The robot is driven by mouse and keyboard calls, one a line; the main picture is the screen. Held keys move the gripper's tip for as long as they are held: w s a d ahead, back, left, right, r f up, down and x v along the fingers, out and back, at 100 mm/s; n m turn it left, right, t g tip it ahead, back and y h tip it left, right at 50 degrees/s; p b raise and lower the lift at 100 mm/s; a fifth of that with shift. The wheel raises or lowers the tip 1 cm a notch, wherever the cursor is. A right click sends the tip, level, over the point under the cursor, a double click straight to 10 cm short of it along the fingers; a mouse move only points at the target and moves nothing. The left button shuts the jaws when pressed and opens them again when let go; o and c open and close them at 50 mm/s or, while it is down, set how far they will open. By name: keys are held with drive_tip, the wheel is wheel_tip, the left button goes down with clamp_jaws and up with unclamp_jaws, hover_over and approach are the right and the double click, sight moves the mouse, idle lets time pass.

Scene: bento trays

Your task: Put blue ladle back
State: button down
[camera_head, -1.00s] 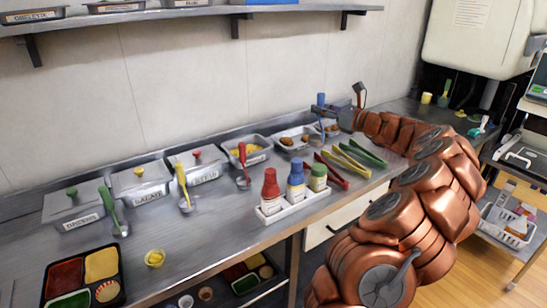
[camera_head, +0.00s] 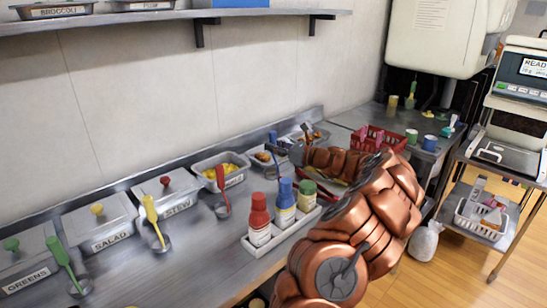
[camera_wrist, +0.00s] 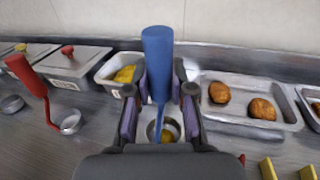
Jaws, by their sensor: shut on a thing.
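The blue ladle's upright handle (camera_wrist: 157,65) stands between the two fingers of my gripper (camera_wrist: 159,108) in the wrist view, and the gripper is shut on it. Its metal bowl (camera_wrist: 153,131) hangs below, partly hidden by the gripper, with something yellow-brown showing there. In the head view the blue handle (camera_head: 273,137) shows beside my gripper (camera_head: 287,152), near the back of the counter. A metal tray with yellow food (camera_wrist: 124,74) is behind left of the ladle. A tray with brown pieces (camera_wrist: 240,84) is to the right.
The red ladle (camera_head: 222,180), yellow ladle (camera_head: 151,212) and green ladle (camera_head: 61,258) stand along the counter at left, by lidded containers. Red, blue and green bottles (camera_head: 285,202) stand in a white tray before my arm. Bare counter (camera_head: 185,262) lies at front left.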

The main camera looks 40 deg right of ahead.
drive_tip(key=shift+f, duration=1.9)
drive_tip(key=c, duration=1)
unclamp_jaws()
drive_tip(key=shift+s, duration=0.2)
drive_tip(key=v, duration=1.1)
drive_tip(key=shift+s+b, duration=0.3)
drive_tip(key=shift+b, duration=0.05)
